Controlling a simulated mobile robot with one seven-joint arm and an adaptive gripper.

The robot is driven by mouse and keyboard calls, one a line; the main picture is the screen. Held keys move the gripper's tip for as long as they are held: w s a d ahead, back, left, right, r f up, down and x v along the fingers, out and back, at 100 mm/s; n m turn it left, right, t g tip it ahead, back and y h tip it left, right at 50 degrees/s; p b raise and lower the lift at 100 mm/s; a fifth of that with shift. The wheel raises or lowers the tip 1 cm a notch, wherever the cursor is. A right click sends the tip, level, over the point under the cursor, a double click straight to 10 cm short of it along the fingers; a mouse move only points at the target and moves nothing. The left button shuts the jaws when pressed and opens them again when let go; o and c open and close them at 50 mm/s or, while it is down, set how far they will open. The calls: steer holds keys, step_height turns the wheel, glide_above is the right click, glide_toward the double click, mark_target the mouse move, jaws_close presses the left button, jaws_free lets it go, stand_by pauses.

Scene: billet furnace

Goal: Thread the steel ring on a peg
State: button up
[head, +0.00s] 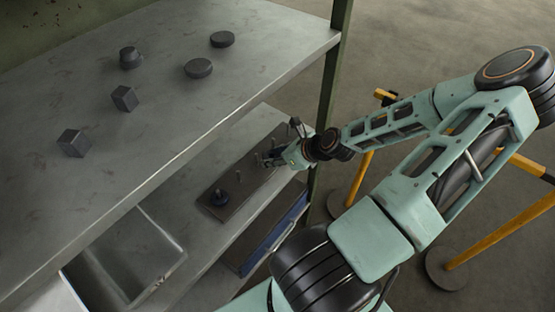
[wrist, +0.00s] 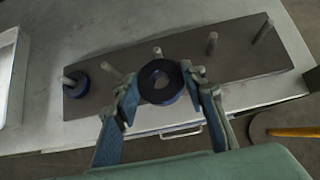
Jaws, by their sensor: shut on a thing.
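My gripper (wrist: 162,86) is shut on a dark steel ring (wrist: 160,98), one finger on each side of it. The ring's hole faces the wrist camera. In the wrist view the ring appears in front of the dark peg board (wrist: 237,65), near its middle; its height above the board is hard to judge. Several upright pegs stand in a row, including a middle peg (wrist: 157,53) just beyond the ring and a right-end peg (wrist: 263,31). Another dark blue ring (wrist: 79,91) sits around the left-end peg (wrist: 66,80). In the head view my gripper (head: 273,158) is over the board's far part.
An upper shelf (head: 180,90) overhangs at left, bearing several dark blocks and discs. A green post (head: 328,110) stands close beside my gripper. A blue drawer (head: 275,232) lies below the board, and a metal bin (head: 160,235) is at lower left. Yellow barrier stands (head: 480,247) are at right.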

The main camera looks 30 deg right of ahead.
steer(key=shift+w+a+f+b, duration=0.45)
steer(key=shift+w+b, duration=0.35)
steer(key=shift+w, duration=0.25)
steer(key=shift+w+a+f+b, duration=0.3)
steer(key=shift+w+f+b, duration=0.15)
steer(key=shift+w+b, duration=0.5)
steer(key=shift+w+a+f+b, duration=0.45)
steer(key=shift+w+b, duration=0.2)
steer(key=shift+w, duration=0.5)
steer(key=o, duration=1.6)
steer(key=shift+c, duration=0.2)
steer(key=shift+s+f, duration=0.1)
steer(key=v, duration=1.2)
steer(key=shift+d, duration=0.1)
